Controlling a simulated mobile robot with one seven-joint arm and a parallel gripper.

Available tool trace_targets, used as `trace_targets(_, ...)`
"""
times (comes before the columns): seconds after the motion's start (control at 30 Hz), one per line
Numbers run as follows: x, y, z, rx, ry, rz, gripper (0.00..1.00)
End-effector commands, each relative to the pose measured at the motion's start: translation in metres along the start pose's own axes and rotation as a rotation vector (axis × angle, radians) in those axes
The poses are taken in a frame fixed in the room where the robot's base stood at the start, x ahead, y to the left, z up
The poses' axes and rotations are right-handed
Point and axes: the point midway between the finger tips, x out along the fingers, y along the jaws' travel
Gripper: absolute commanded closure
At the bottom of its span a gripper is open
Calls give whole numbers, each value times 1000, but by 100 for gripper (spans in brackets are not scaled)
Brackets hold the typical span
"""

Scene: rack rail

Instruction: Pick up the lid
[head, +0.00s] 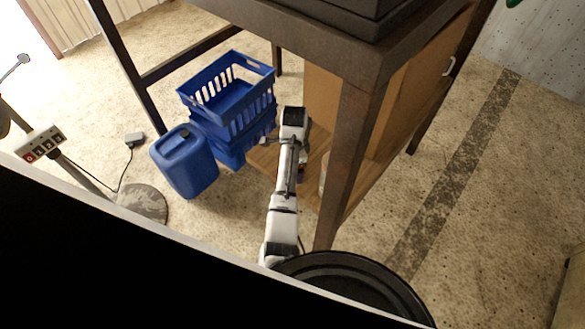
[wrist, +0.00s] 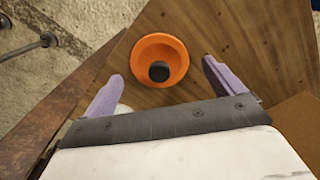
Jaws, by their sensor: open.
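The lid (wrist: 174,51) appears in the wrist view as an orange round piece with a dark, knob-like centre. It rests on a brown wooden shelf board (wrist: 215,25). My gripper (wrist: 163,76) is open, with its two purple fingers apart on the left and right, nearer the camera than the lid. The lid lies between and slightly beyond the fingertips in the picture, and nothing is held. In the head view my arm reaches to the lower shelf, and I cannot make out the lid there.
In the head view a dark table leg (head: 349,150) stands right of my arm. Blue crates (head: 230,90) and a blue canister (head: 185,163) stand on the floor to the left. A whitish object (wrist: 122,110) shows partly under the left finger in the wrist view.

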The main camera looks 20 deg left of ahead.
Motion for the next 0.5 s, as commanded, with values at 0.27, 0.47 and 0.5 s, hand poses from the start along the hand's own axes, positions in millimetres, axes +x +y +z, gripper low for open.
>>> trace_targets(0.27, 11, 0, 0, 1, 0, -2, 7)
trace_targets(0.47, 11, 0, 0, 1, 0, -1, 24)
trace_targets(0.5, 11, 0, 0, 1, 0, -1, 29)
